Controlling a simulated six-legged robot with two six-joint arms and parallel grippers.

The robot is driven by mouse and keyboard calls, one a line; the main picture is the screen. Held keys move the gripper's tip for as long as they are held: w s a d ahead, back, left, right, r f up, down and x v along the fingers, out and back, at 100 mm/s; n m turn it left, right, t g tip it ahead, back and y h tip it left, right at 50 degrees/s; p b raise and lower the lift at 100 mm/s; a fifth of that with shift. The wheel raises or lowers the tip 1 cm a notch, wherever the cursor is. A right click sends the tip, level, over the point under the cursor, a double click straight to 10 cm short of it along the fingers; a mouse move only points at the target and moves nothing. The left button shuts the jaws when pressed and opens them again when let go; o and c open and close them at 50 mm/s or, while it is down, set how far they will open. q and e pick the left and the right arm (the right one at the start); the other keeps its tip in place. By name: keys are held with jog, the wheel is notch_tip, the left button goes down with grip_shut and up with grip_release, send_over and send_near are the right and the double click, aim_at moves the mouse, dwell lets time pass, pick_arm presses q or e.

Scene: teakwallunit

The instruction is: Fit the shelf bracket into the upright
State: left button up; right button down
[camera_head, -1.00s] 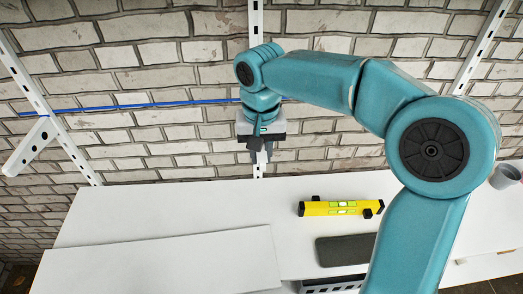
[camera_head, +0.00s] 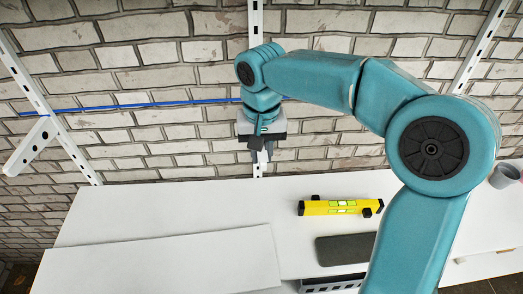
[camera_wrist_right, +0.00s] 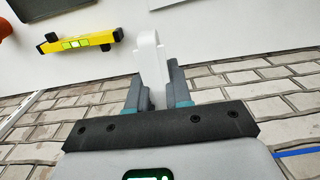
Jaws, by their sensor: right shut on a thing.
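My right gripper (camera_head: 261,155) is in front of the middle upright (camera_head: 256,22), a white slotted strip on the brick wall, above the table. In the right wrist view the gripper (camera_wrist_right: 156,74) is shut on a white shelf bracket (camera_wrist_right: 150,50), whose rounded end sticks out beyond the fingers. In the head view the gripper and wrist hide the bracket and part of the upright, so I cannot tell whether they touch. Another white bracket (camera_head: 25,150) sits on the left upright (camera_head: 70,148). My left gripper is not in view.
The white table (camera_head: 150,210) holds a yellow spirit level (camera_head: 341,208), a dark grey pad (camera_head: 345,250), a white board (camera_head: 165,262) and a slotted grey piece (camera_head: 333,284). A grey cup (camera_head: 503,176) is at far right. A blue line (camera_head: 150,105) crosses the wall.

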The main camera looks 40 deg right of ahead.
jog(key=shift+w+d+p, duration=0.3)
jog(key=shift+w+p, duration=0.2)
dwell(0.8)
jog(key=shift+w+d+r+p, duration=0.1)
jog(key=shift+w+d+p, duration=0.15)
jog(key=shift+p, duration=0.25)
dwell(1.0)
jog(key=c, duration=1.2)
grip_release()
jog(key=shift+o, duration=1.2)
jog(key=shift+w, duration=0.15)
jog(key=shift+r, duration=0.35)
notch_tip(320, 180, up, 7)
jog(key=shift+f, duration=0.2)
